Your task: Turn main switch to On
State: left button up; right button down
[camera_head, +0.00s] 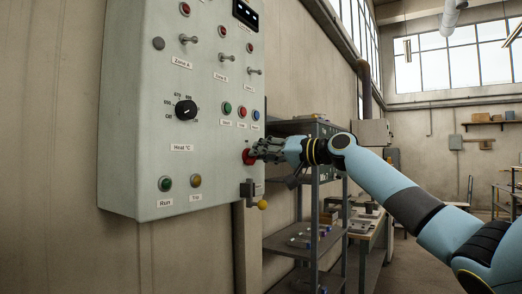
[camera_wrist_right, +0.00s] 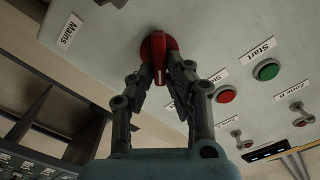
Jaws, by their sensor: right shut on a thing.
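The main switch is a red rotary knob (camera_head: 247,157) low on the right part of the grey-green control panel (camera_head: 130,110). The fingers partly hide the knob in the head view. I cannot read any On or Off mark. My left gripper is not in view.
Green Start (camera_wrist_right: 267,69) and red Stop (camera_wrist_right: 226,94) buttons are close beside the fingers. A lever with a yellow ball (camera_head: 262,204) sticks out below the knob. A dark metal shelf (camera_head: 310,215) stands behind, right of the panel. A dial (camera_head: 186,110) and toggle switches are farther left.

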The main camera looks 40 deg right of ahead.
jog(key=shift+w+d+f+m+p, duration=0.15)
jog(key=shift+m+p, duration=0.55)
jog(key=shift+m, duration=0.95)
jog(key=shift+s+f+m+p, duration=0.15)
jog(key=shift+m+p, duration=0.55)
jog(key=shift+m, duration=0.9)
jog(key=shift+w+d+f+m+p, duration=0.15)
jog(key=shift+m+p, duration=0.55)
jog(key=shift+m, duration=0.95)
jog(key=shift+a+f, duration=0.1)
jog(key=c, duration=1.3)
grip_release()
jog(key=shift+c, duration=0.2)
jog(key=shift+s, duration=0.2)
jog(key=v, duration=0.7)
jog(key=shift+s+d, duration=0.1)
jog(key=shift+d, duration=0.1)
